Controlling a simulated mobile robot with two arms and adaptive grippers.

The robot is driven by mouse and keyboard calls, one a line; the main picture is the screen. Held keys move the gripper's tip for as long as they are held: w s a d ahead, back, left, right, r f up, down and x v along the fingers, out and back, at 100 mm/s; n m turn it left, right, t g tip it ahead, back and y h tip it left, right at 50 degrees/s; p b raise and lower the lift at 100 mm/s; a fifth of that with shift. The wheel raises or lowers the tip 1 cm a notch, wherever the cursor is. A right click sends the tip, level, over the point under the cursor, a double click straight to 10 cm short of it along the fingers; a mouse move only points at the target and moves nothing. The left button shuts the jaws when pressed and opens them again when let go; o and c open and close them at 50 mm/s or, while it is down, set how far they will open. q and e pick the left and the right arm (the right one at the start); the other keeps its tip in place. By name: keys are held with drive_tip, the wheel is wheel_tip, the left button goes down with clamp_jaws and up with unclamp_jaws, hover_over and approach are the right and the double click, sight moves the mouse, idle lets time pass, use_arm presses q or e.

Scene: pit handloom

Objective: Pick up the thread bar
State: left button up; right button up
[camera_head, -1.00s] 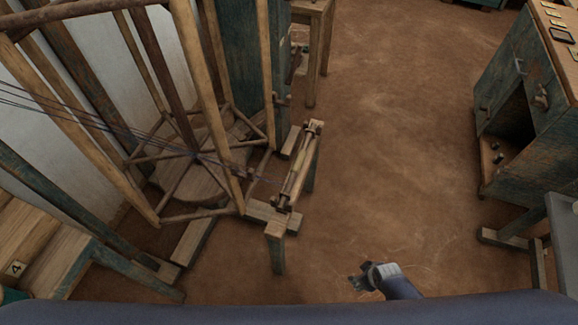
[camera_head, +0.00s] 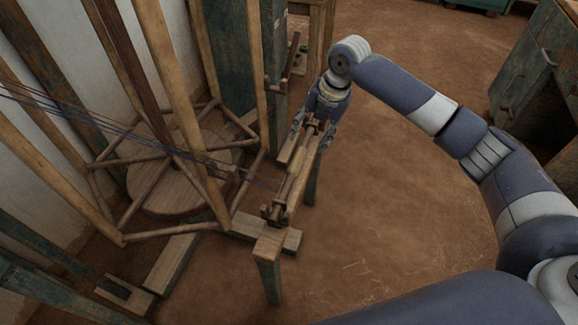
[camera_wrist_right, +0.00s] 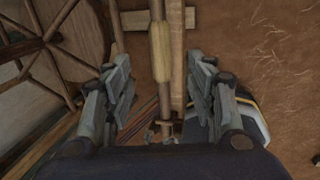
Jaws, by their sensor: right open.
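The thread bar (camera_head: 297,163) is a thin wooden rod with a yellowish wound middle. It lies along a narrow wooden stand beside the large wheel frame. My right gripper (camera_head: 314,140) is over the far end of this stand, its fingers pointing down and spread to either side. In the right wrist view, the thread bar (camera_wrist_right: 161,48) runs between the two open fingers (camera_wrist_right: 162,75), with visible gaps on both sides. My left gripper is out of view.
The wooden spoked wheel frame (camera_head: 146,24) stands close on the left, with dark threads running from it towards the stand. A worn green cabinet (camera_head: 530,70) is at the right. The brown floor (camera_head: 400,220) between is clear.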

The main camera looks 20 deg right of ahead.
sight(299, 159)
drive_tip(key=b+x, duration=0.1)
drive_tip(key=x, duration=0.5)
drive_tip(key=shift+s, duration=0.1)
drive_tip(key=x, duration=0.3)
drive_tip(key=shift+s+a+f+b, duration=0.15)
drive_tip(key=shift+a+f+b, duration=0.05)
drive_tip(key=shift+b, duration=0.1)
drive_tip(key=shift+a+f, duration=0.1)
drive_tip(key=shift+f, duration=0.45)
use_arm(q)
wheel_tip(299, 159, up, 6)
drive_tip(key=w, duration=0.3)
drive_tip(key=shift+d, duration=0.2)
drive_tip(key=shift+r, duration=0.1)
use_arm(e)
drive_tip(key=shift+c, duration=0.5)
drive_tip(key=shift+r, duration=0.1)
clamp_jaws()
